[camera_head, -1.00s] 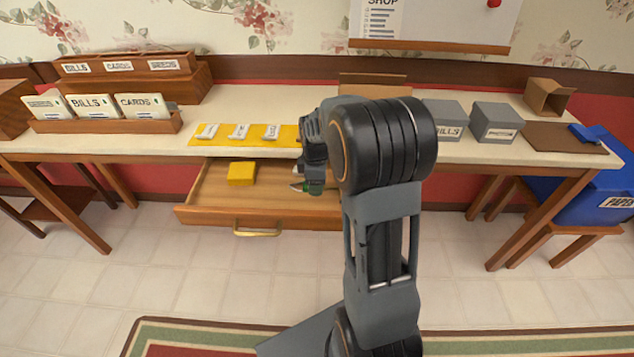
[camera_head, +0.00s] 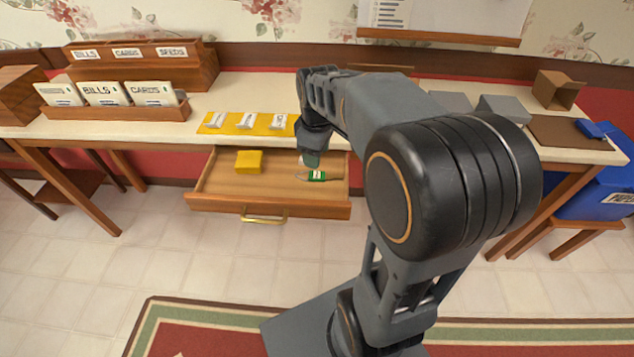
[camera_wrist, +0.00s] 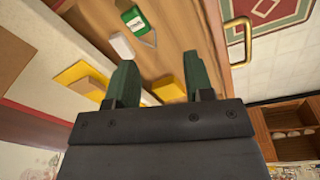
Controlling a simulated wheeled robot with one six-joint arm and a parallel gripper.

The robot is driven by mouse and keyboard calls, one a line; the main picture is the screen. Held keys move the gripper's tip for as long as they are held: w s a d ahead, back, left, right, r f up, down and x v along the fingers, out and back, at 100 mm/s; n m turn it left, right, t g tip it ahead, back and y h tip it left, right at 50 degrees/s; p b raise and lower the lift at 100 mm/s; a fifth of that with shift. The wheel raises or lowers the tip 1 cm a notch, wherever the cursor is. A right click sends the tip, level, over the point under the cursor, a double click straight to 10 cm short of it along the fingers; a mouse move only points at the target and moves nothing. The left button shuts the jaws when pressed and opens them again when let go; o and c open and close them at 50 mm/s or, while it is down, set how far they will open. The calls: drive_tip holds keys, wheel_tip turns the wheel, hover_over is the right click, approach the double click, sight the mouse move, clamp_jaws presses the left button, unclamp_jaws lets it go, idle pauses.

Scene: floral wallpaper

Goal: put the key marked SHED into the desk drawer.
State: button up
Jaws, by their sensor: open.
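A key with a green tag (camera_head: 317,176) lies on the floor of the open desk drawer (camera_head: 215,187), towards its right side. The tag's white label is too small to read. The tag also shows near the top of the wrist view (camera_wrist: 136,22), with the metal key beside it. My gripper (camera_head: 311,158) is above the back right part of the drawer. In the wrist view its two green fingers (camera_wrist: 160,62) are apart with nothing between them, and the key is beyond them, not touching. A small white item (camera_wrist: 120,45) lies by the tag.
A yellow block (camera_head: 248,161) sits in the drawer's left half. On the desk behind, a yellow mat (camera_head: 207,125) carries several white labels. A card tray (camera_head: 150,113) stands left, grey boxes (camera_head: 503,107) right. The floor before the drawer is clear.

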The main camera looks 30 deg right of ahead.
drive_tip(key=s+a+f+m+t, duration=0.2)
drive_tip(key=s+a+m, duration=0.3)
drive_tip(key=s+m, duration=0.3)
drive_tip(key=s, duration=0.3)
drive_tip(key=shift+a+f+m, duration=0.15)
drive_tip(key=shift+a+m, duration=0.15)
wheel_tip(320, 180, up, 17)
drive_tip(key=p, duration=1.5)
drive_tip(key=shift+s+a+f+t, duration=0.15)
drive_tip(key=shift+a+f+t, duration=0.05)
drive_tip(key=shift+a+t, duration=0.1)
